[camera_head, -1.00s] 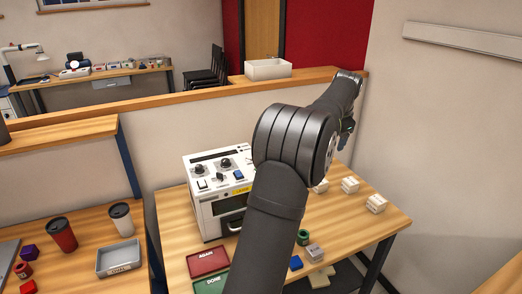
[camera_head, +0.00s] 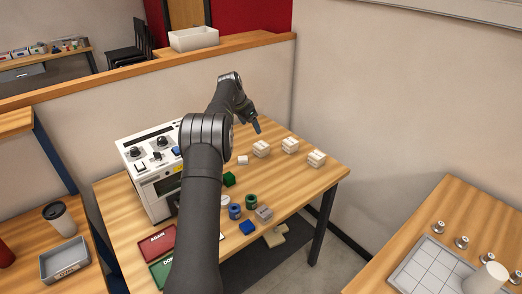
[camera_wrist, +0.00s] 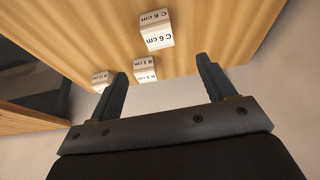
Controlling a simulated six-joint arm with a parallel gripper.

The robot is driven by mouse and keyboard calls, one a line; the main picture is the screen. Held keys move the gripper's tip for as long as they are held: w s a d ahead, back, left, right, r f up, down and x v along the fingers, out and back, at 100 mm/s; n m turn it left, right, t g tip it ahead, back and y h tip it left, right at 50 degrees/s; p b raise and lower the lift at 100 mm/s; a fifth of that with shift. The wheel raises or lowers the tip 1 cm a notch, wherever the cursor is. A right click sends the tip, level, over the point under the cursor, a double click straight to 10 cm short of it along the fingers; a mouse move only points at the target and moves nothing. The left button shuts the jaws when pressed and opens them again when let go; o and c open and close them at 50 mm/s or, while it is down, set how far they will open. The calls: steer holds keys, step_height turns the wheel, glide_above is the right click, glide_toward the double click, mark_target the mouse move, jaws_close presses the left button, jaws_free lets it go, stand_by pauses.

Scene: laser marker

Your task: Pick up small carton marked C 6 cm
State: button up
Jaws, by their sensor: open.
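The small carton marked C 6 cm (camera_wrist: 157,30) is white and box-shaped, on the wooden table, at the upper middle of the wrist view. My gripper (camera_wrist: 162,68) is open, its two dark fingers apart with nothing held between them. The C carton lies beyond the fingertips, apart from them. In the head view my gripper (camera_head: 256,126) hangs above the back of the table, near the white cartons. Their labels are too small to read there, so I cannot tell which is C.
In the wrist view a carton marked B (camera_wrist: 145,68) and another carton (camera_wrist: 101,79) sit near the left finger. In the head view, a white machine (camera_head: 150,170) stands left of my arm. Colored pieces and a red tray (camera_head: 157,243) lie nearer. A wall stands behind the table.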

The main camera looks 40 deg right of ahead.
glide_toward(261, 144)
steer(key=x, duration=0.5)
steer(key=shift+a+f, duration=0.1)
steer(key=shift+a, duration=0.1)
steer(key=shift+x, duration=2.75)
steer(key=shift+s, duration=0.1)
steer(key=c, duration=1)
steer(key=shift+c, duration=0.3)
